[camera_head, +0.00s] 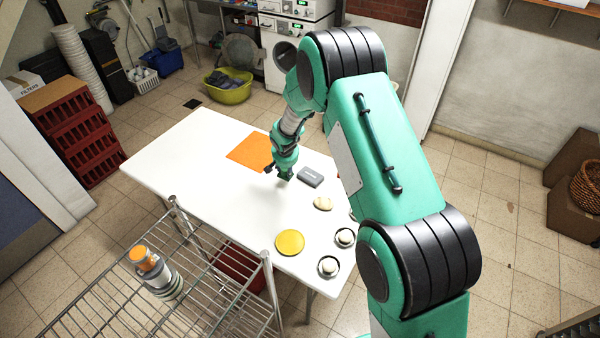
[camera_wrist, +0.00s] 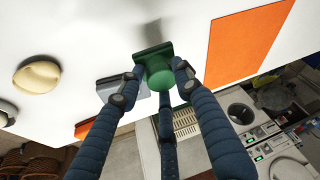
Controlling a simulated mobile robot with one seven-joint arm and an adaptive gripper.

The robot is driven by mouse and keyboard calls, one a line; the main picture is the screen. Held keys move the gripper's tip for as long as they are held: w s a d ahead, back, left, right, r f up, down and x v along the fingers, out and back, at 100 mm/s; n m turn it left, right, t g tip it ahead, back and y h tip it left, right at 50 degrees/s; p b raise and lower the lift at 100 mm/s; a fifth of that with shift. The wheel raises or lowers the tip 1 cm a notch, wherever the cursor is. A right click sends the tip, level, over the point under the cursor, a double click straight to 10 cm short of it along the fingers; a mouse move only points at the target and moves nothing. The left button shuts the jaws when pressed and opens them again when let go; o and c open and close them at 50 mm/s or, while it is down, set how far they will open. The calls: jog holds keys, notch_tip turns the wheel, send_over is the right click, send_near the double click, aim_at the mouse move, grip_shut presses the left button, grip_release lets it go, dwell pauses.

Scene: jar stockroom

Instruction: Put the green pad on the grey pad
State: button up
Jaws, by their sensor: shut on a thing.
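The green pad (camera_wrist: 157,72) is a dark green block with a rounded green knob, held between the fingers of my gripper (camera_wrist: 158,82) in the wrist view. In the head view my gripper (camera_head: 280,171) is over the white table with the green pad (camera_head: 286,174) at its tips. The grey pad (camera_head: 311,177) lies on the table just right of the green pad in the head view. In the wrist view the grey pad (camera_wrist: 108,86) is left of the green pad, partly hidden by a finger. The two look close; whether they touch I cannot tell.
An orange mat (camera_head: 250,151) lies left of my gripper on the white table (camera_head: 200,170). A beige round thing (camera_head: 323,203), a yellow disc (camera_head: 290,242) and small round dishes (camera_head: 328,266) are nearer. A wire rack (camera_head: 200,300) stands at the front. The table's left side is clear.

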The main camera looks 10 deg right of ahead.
jog(key=s+d+r+b, duration=0.2)
jog(key=s+d, duration=0.8)
jog(key=s, duration=0.5)
jog(key=shift+s+r+g, duration=0.2)
jog(key=shift+r+g, duration=0.1)
jog(key=shift+r, duration=0.15)
jog(key=b, duration=0.1)
send_over(311, 176)
jog(key=shift+w+f, duration=0.1)
jog(key=shift+f, duration=0.65)
jog(key=shift+f+b, duration=0.6)
jog(key=shift+f, duration=1.15)
jog(key=shift+f, duration=0.1)
